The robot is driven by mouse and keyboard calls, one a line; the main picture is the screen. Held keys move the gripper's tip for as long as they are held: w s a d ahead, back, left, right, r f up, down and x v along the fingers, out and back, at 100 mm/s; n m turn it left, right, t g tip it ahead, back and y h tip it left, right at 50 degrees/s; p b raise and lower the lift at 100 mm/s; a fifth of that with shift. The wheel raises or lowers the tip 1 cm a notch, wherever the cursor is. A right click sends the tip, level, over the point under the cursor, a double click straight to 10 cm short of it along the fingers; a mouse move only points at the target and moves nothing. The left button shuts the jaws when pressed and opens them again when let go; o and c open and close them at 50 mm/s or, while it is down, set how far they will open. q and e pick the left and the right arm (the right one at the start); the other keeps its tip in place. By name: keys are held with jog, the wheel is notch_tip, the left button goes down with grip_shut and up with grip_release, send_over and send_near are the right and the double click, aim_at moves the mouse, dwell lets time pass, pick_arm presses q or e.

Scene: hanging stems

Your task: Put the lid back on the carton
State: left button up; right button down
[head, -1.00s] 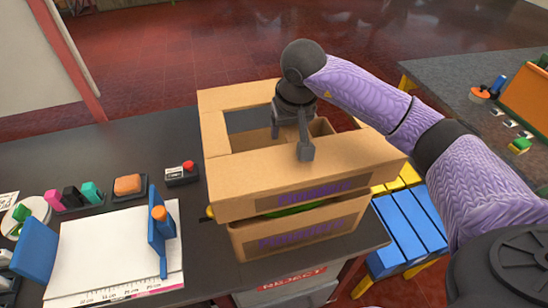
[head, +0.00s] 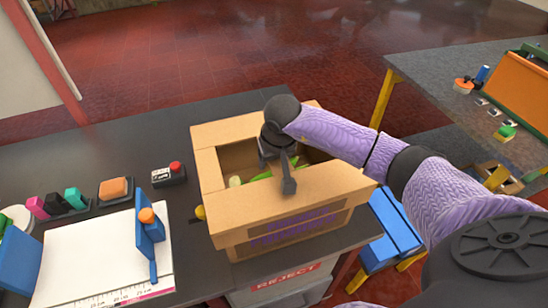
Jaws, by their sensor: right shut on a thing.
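The lid (head: 330,190) is a brown cardboard frame with a large opening in its top and purple print on its front. My right gripper (head: 287,178) is shut on the front edge of its opening. The carton (head: 290,246) is directly below, with only a low strip of its front showing under the lid. Green stems (head: 262,174) and a pale round end show through the opening. The lid sits around the carton's top; I cannot tell whether it is fully seated. My left gripper is not in view.
Left on the dark table are a white ruled board (head: 100,255) with blue uprights, a small box with a red button (head: 170,174), and an orange block (head: 116,188). A grey reject bin (head: 285,285) and blue slatted thing (head: 395,225) stand below the table edge.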

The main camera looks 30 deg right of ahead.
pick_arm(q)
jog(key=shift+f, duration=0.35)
pick_arm(e)
jog(key=shift+f, duration=0.3)
jog(key=shift+c, duration=1)
grip_release()
jog(key=shift+o, duration=1)
notch_tip(320, 180, up, 2)
jog(key=shift+r+p, duration=0.1)
jog(key=shift+p, duration=0.8)
pick_arm(q)
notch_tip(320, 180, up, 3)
jog(key=shift+p, duration=0.35)
pick_arm(e)
jog(key=v, duration=1.1)
jog(key=shift+s, duration=0.15)
